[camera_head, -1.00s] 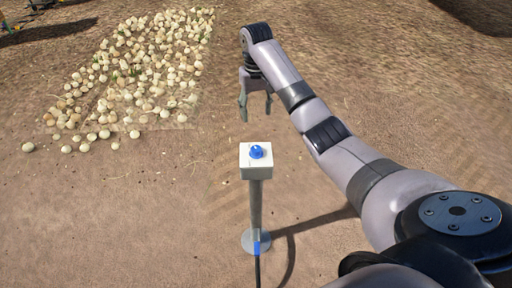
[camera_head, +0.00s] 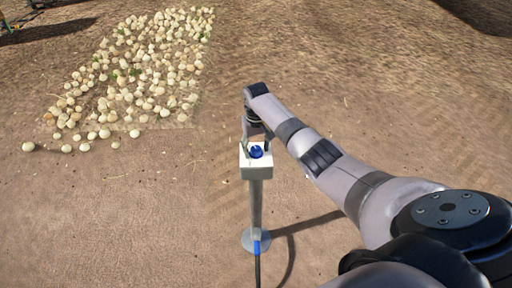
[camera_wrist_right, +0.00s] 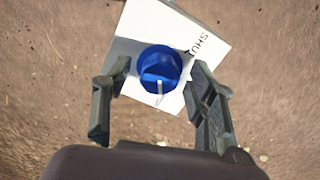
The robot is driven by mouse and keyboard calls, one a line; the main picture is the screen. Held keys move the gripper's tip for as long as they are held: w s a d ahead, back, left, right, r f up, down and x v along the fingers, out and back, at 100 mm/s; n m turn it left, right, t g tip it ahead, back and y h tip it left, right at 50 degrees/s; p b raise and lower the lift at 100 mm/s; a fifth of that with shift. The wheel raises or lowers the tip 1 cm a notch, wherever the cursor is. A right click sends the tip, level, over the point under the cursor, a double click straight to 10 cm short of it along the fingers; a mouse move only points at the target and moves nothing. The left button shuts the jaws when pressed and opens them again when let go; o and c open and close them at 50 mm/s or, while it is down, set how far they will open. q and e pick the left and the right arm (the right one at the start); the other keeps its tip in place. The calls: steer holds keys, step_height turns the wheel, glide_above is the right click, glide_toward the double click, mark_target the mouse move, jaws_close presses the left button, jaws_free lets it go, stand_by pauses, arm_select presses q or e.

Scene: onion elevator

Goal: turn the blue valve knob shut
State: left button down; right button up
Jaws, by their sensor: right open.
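The blue valve knob (camera_head: 256,152) sits on top of a white box (camera_head: 256,172) on a grey post. In the right wrist view the knob (camera_wrist_right: 159,70) is round with a raised grip bar and a white pointer mark. The white box top (camera_wrist_right: 205,35) carries the letters "SHU", partly cut off. My right gripper (camera_head: 257,148) is at the box top, fingers pointing down. In the right wrist view its open fingers (camera_wrist_right: 160,95) stand on either side of the knob, with gaps showing. I cannot tell their exact height. My left gripper is not in view.
The post (camera_head: 256,205) stands on a round base with a blue-banded hose (camera_head: 257,250) at its foot. Many pale onions (camera_head: 140,75) lie on the ground at the upper left. The bare soil around the post is clear.

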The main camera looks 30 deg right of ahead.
steer(key=shift+c, duration=0.6)
steer(key=c, duration=1)
